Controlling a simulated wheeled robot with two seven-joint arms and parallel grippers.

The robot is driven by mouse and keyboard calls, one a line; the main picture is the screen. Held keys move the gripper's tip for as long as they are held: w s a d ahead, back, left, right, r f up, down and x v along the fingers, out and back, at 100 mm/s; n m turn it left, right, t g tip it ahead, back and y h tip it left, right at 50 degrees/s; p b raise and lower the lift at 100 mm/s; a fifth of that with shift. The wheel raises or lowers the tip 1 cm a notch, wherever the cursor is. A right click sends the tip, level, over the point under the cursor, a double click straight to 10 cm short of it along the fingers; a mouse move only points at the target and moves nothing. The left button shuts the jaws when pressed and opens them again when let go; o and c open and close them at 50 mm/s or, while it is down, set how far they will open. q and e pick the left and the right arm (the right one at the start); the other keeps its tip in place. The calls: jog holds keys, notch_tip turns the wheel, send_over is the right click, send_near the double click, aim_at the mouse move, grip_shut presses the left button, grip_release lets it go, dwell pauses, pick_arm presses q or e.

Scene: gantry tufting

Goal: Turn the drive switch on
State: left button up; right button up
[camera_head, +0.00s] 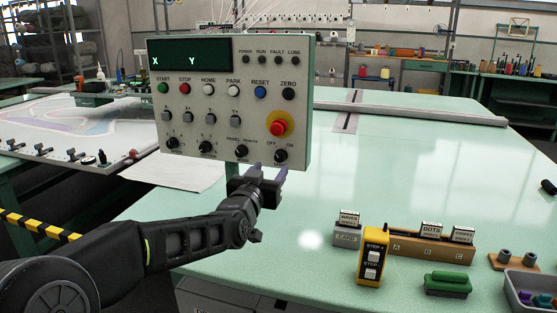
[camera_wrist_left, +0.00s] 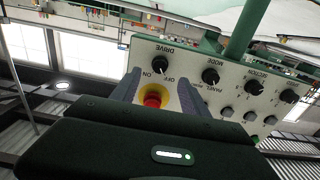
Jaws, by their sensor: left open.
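The drive switch (camera_head: 281,156) is a black rotary knob at the lower right of the grey control panel (camera_head: 190,135), with OFF and ON above it. In the left wrist view the panel appears upside down, and the knob (camera_wrist_left: 163,64) sits beside the word DRIVE. Its pointer is too small to read surely. My left gripper (camera_head: 266,176) is open just below the panel's lower edge, close to the knob. In the left wrist view its fingers (camera_wrist_left: 160,88) are spread, with the red emergency stop (camera_wrist_left: 153,97) showing between them. My right gripper is not in view.
The emergency stop (camera_head: 279,127) stands out above the drive switch. More knobs, such as the mode knob (camera_head: 241,151), line the panel's lower row. A yellow step pendant (camera_head: 373,257) and a wooden card rack (camera_head: 420,247) stand on the green table (camera_head: 400,170), clear at its middle.

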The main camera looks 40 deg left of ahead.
aim_at(279, 158)
pick_arm(q)
jog(key=x, duration=0.7)
jog(key=shift+w+a+p, duration=0.1)
jog(key=shift+w+p, duration=0.15)
jog(key=shift+p, duration=0.15)
jog(key=shift+c, duration=0.2)
grip_shut()
